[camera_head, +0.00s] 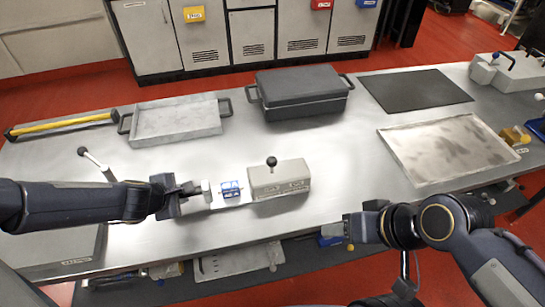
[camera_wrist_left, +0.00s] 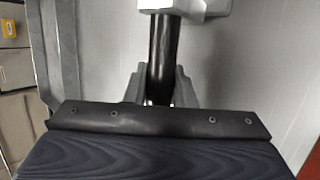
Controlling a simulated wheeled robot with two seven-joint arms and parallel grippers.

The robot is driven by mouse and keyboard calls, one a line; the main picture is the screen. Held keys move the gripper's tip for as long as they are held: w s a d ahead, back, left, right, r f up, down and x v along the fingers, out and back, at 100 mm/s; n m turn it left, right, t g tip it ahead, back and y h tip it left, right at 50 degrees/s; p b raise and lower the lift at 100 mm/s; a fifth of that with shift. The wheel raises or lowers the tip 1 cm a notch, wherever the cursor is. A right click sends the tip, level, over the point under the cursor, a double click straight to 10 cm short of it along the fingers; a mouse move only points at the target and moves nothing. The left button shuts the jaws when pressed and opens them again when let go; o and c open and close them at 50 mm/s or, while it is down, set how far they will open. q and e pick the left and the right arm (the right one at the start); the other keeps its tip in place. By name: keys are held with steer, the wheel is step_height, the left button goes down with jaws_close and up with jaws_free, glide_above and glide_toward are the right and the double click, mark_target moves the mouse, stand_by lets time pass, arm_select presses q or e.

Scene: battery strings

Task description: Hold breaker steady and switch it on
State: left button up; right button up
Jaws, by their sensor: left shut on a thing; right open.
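The breaker is a grey box (camera_head: 280,182) with a lever ending in a black ball (camera_head: 271,161) standing up from its top. A pale part with a blue label (camera_head: 231,189) adjoins its left side. My left gripper (camera_head: 191,189) reaches in from the left and is shut at the left end of this assembly. In the left wrist view its fingers (camera_wrist_left: 162,92) are on both sides of a black cylindrical handle (camera_wrist_left: 162,55) below a pale body. My right gripper (camera_head: 348,230) is open and empty at the table's front edge, right of and nearer than the breaker.
Behind are a grey tray (camera_head: 176,121) and a dark lidded case (camera_head: 303,93). A black mat (camera_head: 414,90) and a shallow metal tray (camera_head: 449,149) lie to the right. A small lever (camera_head: 96,164) stands at left. The steel table (camera_head: 335,150) is clear right of the breaker.

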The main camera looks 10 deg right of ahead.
stand_by(0.4)
steer(key=shift+f, duration=0.2)
stand_by(1.4)
steer(key=shift+c, duration=0.2)
step_height(320, 180, up, 3)
steer(key=n+g+h, duration=0.2)
steer(key=n+g, duration=0.2)
steer(key=g, duration=0.2)
glide_above(273, 157)
steer(key=d, duration=0.2)
steer(key=f, duration=0.3)
steer(key=a+f, duration=0.1)
steer(key=f, duration=0.3)
steer(key=a+f, duration=0.1)
steer(key=f, duration=0.2)
steer(key=shift+a+f, duration=0.2)
steer(key=shift+f, duration=0.2)
